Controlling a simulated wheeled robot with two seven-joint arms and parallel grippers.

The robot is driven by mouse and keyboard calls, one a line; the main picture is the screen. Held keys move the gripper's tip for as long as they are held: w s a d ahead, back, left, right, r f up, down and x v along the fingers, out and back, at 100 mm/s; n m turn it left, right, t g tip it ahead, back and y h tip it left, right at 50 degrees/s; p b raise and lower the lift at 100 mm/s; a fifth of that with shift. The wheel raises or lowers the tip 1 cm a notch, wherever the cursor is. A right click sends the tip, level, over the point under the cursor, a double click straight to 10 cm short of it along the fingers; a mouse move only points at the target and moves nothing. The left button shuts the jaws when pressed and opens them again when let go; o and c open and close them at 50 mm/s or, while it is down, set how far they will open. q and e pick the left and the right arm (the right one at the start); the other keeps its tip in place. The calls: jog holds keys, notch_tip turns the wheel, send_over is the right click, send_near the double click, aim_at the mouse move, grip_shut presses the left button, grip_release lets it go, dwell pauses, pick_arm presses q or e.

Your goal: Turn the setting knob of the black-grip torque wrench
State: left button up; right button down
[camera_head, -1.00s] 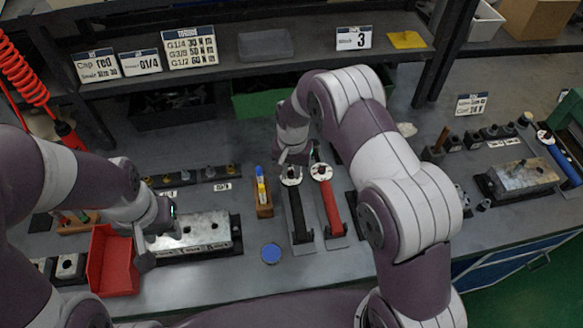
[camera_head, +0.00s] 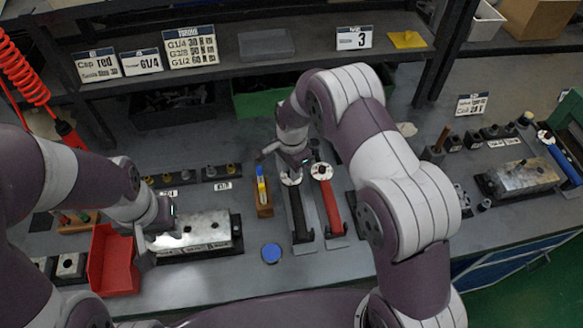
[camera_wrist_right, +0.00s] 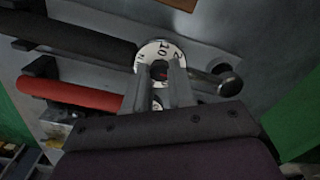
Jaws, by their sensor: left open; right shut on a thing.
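The black-grip torque wrench (camera_head: 300,222) lies on the bench beside a red-grip wrench (camera_head: 333,210). Its round white dial (camera_head: 291,178) shows numbers in the right wrist view (camera_wrist_right: 149,50), with the setting knob at its centre, mostly hidden by my fingers. My right gripper (camera_head: 290,166) is over this dial, its fingers (camera_wrist_right: 160,72) shut on the knob. The black grip (camera_wrist_right: 75,38) extends to the left in the wrist view. My left gripper (camera_head: 158,236) is open at the left end of a metal valve block (camera_head: 205,234).
A red bin (camera_head: 112,262) stands left of the block. A wooden holder with a blue-and-yellow tube (camera_head: 262,188) stands close left of the black wrench. A blue round cap (camera_head: 271,253) lies in front. A second block (camera_head: 520,177) is at the right.

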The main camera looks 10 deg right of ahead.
jog(key=shift+r, duration=0.1)
dwell(0.4)
jog(key=c, duration=0.9)
grip_release()
jog(key=shift+c, duration=0.2)
